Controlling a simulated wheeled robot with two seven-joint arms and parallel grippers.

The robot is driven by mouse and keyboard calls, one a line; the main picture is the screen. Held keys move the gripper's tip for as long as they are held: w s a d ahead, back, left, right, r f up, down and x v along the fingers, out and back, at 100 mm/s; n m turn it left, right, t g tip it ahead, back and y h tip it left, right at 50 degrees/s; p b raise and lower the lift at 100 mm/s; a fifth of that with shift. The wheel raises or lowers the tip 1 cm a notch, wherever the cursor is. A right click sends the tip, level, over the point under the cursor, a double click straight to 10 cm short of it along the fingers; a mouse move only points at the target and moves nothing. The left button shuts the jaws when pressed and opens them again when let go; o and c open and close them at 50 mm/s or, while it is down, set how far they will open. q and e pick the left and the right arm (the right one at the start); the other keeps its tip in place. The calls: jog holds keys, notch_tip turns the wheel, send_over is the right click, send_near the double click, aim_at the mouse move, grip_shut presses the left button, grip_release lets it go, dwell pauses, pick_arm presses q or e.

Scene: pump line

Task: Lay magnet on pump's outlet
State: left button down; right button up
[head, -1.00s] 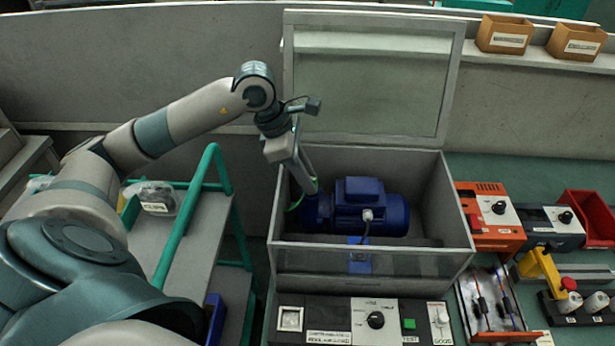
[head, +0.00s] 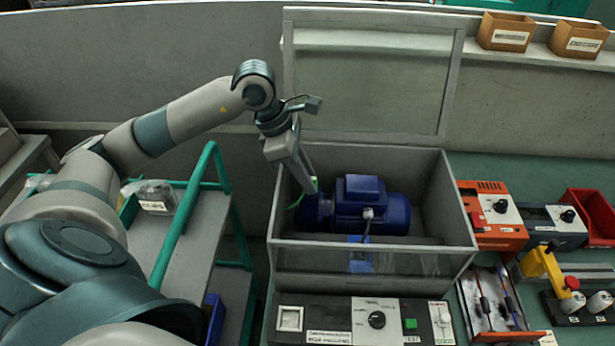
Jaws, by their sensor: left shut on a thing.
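The blue pump (head: 372,206) stands inside a grey box (head: 440,262) with its clear lid raised at the back. My left gripper (head: 305,188) reaches down into the left part of the box, at the left end of the pump. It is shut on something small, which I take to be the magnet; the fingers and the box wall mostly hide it. A bit of green shows beside the fingertips. I cannot tell whether the held thing touches the pump. The pump's outlet is not clearly made out. My right gripper is not in view.
A control panel (head: 340,322) with a black knob lies in front of the box. An orange device (head: 490,226), a dark device (head: 552,226) and a red bin (head: 588,214) stand to the right. A green-railed cart (head: 182,238) stands at left.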

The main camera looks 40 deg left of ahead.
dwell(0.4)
pick_arm(q)
jog(key=c, duration=1.5)
grip_release()
jog(key=shift+c, duration=0.2)
jog(key=shift+o, duration=0.8)
jog(key=shift+r, duration=0.1)
jog(key=shift+r+p, duration=1.8)
jog(key=shift+r, duration=1.85)
jog(key=shift+s+f, duration=0.1)
